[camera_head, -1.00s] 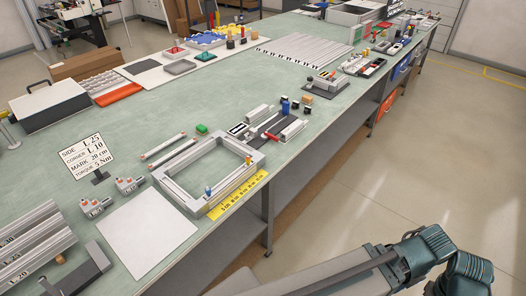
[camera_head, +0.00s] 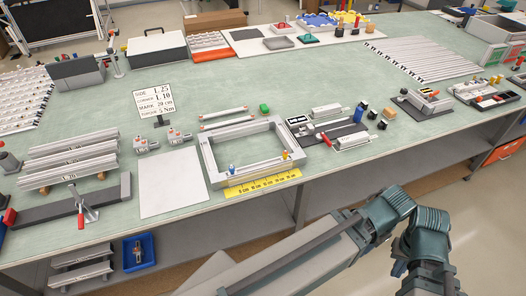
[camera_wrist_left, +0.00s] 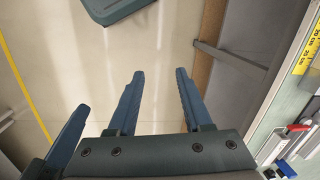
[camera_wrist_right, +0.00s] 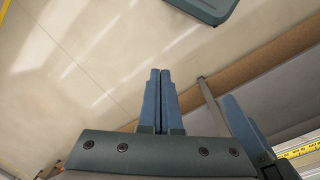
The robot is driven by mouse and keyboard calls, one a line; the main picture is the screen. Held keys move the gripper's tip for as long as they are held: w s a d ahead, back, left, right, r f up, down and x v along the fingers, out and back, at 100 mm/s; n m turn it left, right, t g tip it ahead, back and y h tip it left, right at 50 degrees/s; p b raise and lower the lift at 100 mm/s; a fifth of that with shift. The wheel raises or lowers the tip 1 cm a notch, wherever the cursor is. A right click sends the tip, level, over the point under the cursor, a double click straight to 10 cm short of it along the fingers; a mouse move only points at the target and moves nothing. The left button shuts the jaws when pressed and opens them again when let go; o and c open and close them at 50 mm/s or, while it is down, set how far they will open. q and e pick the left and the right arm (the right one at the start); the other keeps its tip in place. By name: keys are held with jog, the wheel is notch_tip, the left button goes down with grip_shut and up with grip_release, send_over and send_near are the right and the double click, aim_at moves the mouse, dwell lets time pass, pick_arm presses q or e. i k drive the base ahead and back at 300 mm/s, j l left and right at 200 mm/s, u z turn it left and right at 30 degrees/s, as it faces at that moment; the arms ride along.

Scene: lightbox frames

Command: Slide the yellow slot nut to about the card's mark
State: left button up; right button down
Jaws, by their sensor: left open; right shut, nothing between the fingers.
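The yellow slot nut (camera_head: 285,155) stands at the right end of the near bar of the grey profile frame (camera_head: 211,165). A blue nut (camera_head: 232,169) stands near the left end of the same bar. A yellow ruler (camera_head: 262,185) lies along the frame's near side; its figures are too small to read surely. The card (camera_head: 155,101) reads SIDE L 25, CORNER L 10, MARK 20 cm, TORQUE 5 Nm. In the left wrist view my left gripper (camera_wrist_left: 160,72) is open and empty. In the right wrist view my right gripper (camera_wrist_right: 160,71) is shut and empty. Both are over the floor, off the bench.
A white sheet (camera_head: 172,183) lies left of the frame, with two grey-orange devices (camera_head: 175,137) behind it. The bench's front edge runs below the ruler.

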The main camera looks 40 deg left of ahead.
aim_at(285, 153)
jog(key=i+l+u, duration=0.2)
jog(key=u, duration=0.3)
jog(key=i+l+u, duration=0.1)
jog(key=l+u, duration=0.85)
jog(key=i+j, duration=0.1)
jog(key=j, duration=0.25)
jog(key=i+j, duration=0.15)
jog(key=j, duration=0.15)
